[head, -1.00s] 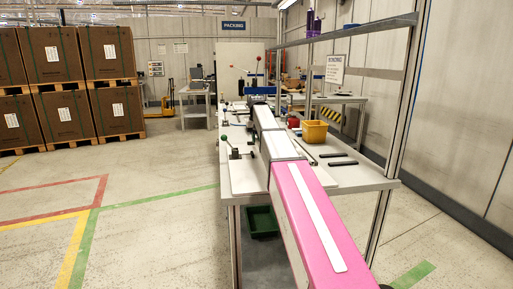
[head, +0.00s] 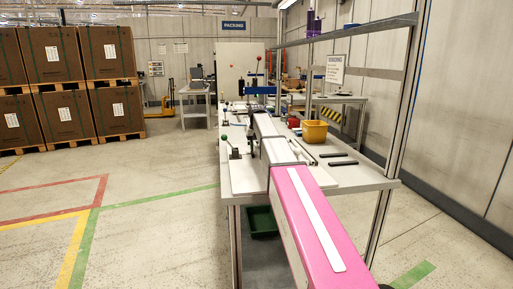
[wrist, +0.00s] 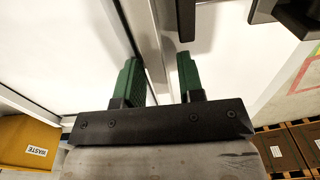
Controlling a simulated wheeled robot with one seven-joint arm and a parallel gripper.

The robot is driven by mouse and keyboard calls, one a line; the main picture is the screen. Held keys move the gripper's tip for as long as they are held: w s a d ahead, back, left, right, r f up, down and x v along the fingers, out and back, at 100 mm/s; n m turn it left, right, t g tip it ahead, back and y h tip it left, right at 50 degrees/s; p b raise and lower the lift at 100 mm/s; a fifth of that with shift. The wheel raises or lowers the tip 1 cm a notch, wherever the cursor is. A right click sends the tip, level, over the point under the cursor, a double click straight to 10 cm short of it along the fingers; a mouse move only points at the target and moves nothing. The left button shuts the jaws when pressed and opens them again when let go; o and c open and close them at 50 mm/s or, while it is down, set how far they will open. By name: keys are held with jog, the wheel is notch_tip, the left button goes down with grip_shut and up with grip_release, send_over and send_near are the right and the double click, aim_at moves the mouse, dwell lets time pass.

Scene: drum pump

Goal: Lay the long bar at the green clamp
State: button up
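The long bar (wrist: 142,22) is a pale metal strip running between the green fingers of my gripper (wrist: 161,75) in the wrist view. The green clamp (head: 235,152) has a green knob and a dark body, and stands near the left edge of the table. A dark clamp part (wrist: 290,14) shows at the top right of the wrist view, apart from the fingers. In the head view my arm hides the gripper and most of the bar.
The white table (head: 350,178) carries a yellow bin (head: 314,132), marked WASTE in the wrist view, and dark flat pieces (head: 341,162) on the right. A blue device (head: 262,90) with red-knobbed levers stands farther back. A shelf (head: 350,30) overhangs the right side.

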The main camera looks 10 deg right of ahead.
jog(key=shift+d, duration=0.15)
notch_tip(320, 180, up, 12)
jog(key=shift+r, duration=0.15)
dwell(0.4)
dwell(1.1)
